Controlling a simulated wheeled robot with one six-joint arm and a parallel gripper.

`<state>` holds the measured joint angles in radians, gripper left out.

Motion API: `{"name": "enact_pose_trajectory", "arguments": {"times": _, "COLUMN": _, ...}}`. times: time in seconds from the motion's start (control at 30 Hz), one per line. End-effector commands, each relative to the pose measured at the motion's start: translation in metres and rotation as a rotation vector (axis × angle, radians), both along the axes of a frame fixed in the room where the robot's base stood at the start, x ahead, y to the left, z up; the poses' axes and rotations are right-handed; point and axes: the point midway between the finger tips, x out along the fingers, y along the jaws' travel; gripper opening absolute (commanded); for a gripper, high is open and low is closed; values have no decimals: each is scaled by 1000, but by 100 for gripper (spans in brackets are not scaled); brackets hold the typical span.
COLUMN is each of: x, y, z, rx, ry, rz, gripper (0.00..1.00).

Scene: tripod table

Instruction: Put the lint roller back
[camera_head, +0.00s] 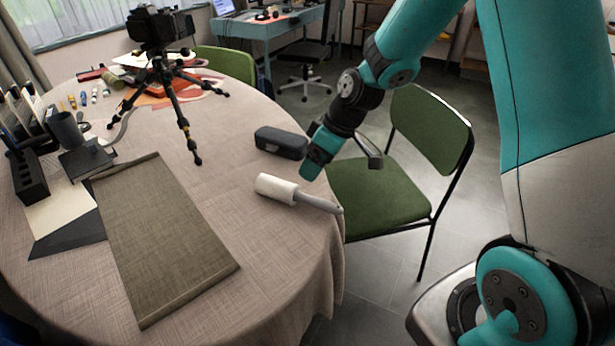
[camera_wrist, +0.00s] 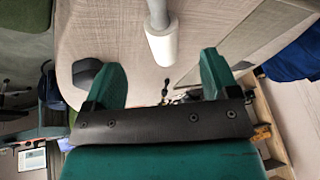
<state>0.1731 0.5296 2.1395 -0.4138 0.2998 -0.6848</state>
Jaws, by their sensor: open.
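The lint roller (camera_head: 276,188) lies on its side on the tablecloth near the table's right edge. Its white roll points left and its grey handle (camera_head: 318,203) points right, toward the edge. My gripper (camera_head: 342,165) is open and empty, beyond the roller near the table's right edge, and does not touch it. In the wrist view, the roller's white roll (camera_wrist: 162,46) shows ahead of my gripper (camera_wrist: 162,75), sideways between the two green fingers. The handle runs out of that view at the top.
A dark case (camera_head: 281,142) lies just behind the roller, close to my gripper. An olive mat (camera_head: 160,235) covers the table's front middle. A camera tripod (camera_head: 165,85) stands behind. A black holder (camera_head: 30,175) is at left. A green chair (camera_head: 380,190) stands beside the table.

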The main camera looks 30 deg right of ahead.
Motion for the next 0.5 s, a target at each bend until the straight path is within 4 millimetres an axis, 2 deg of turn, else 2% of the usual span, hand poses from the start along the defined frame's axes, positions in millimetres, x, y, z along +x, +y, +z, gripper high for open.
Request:
{"name": "enact_pose_trajectory", "arguments": {"times": 0.17, "x": -5, "y": -3, "z": 18, "rx": 1, "ry": 1, "rz": 0, "gripper": 81}}
{"name": "enact_pose_trajectory", "arguments": {"times": 0.27, "x": -19, "y": 14, "z": 39, "rx": 7, "ry": 13, "rz": 8, "gripper": 81}}
{"name": "enact_pose_trajectory", "arguments": {"times": 0.37, "x": -51, "y": 47, "z": 73, "rx": 18, "ry": 46, "rz": 13, "gripper": 81}}
{"name": "enact_pose_trajectory", "arguments": {"times": 0.5, "x": -123, "y": 91, "z": 117, "rx": 25, "ry": 114, "rz": 12, "gripper": 81}}
